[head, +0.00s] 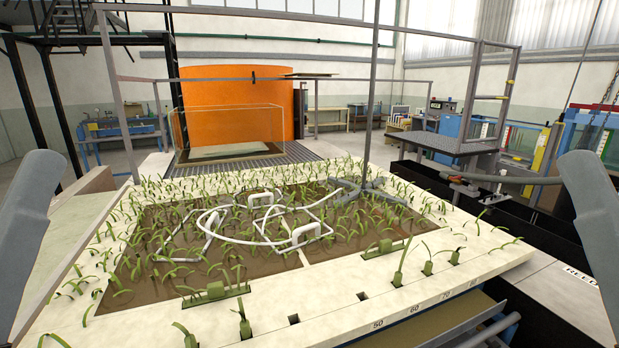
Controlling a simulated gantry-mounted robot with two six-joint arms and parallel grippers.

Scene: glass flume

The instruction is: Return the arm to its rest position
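My two grey arms show only as links at the left and right edges of the head view. Both links stand raised, on either side of the planted board (445,270). Neither gripper is in view, so I cannot see whether they are open or shut or hold anything. No arm link lies over the middle of the board.
Green plant strips (215,292) cover much of the board and its brown bed (265,262). A white tube frame (306,232) and a grey fixture (365,192) lie among them. Small empty slots (294,320) line the front. A metal post (372,85) rises behind.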

